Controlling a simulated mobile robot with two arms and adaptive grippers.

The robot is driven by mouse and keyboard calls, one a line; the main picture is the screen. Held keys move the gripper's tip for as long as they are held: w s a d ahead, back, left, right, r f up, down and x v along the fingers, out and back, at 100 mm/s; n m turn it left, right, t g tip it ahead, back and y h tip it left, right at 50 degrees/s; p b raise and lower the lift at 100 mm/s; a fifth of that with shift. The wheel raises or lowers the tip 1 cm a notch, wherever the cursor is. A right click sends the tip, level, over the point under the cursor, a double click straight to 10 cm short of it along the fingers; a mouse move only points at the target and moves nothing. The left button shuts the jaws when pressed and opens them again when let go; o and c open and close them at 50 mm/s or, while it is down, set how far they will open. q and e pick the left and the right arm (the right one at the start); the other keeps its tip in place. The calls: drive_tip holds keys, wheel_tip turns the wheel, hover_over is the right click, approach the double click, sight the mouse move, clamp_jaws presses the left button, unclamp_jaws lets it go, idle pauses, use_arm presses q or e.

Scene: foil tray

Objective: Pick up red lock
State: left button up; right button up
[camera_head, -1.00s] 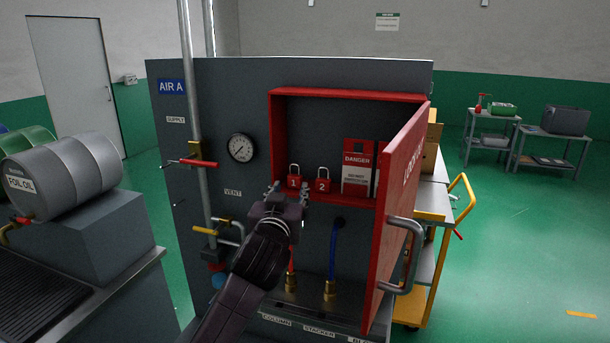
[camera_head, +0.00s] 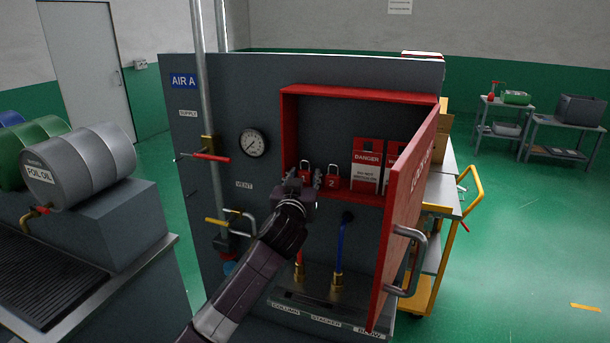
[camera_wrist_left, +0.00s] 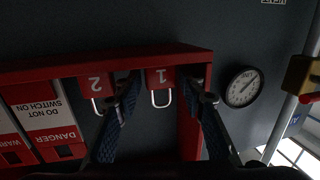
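The red lock marked 1 (camera_wrist_left: 160,78) stands in the open red lockout box (camera_head: 362,93). In the head view only its shackle top (camera_head: 305,164) shows clearly, as my gripper covers its body. A second red lock marked 2 (camera_head: 332,183) stands just to its right; it also shows in the left wrist view (camera_wrist_left: 96,86). My left gripper (camera_head: 304,182) is at the box's lower left edge. In the left wrist view its two blue-padded fingers (camera_wrist_left: 165,92) are open, one on each side of lock 1. Contact with the lock cannot be told. My right gripper is out of view.
Red danger tags (camera_head: 367,163) stand right of the locks. The open red door (camera_head: 408,215) juts out on the right with a grey handle (camera_head: 412,265). A gauge (camera_head: 253,143) and pipe valves are left of the box. Hoses (camera_head: 340,247) hang below it.

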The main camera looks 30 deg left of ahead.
use_arm(q)
drive_tip(key=c, duration=0.9)
drive_tip(key=shift+c, duration=0.2)
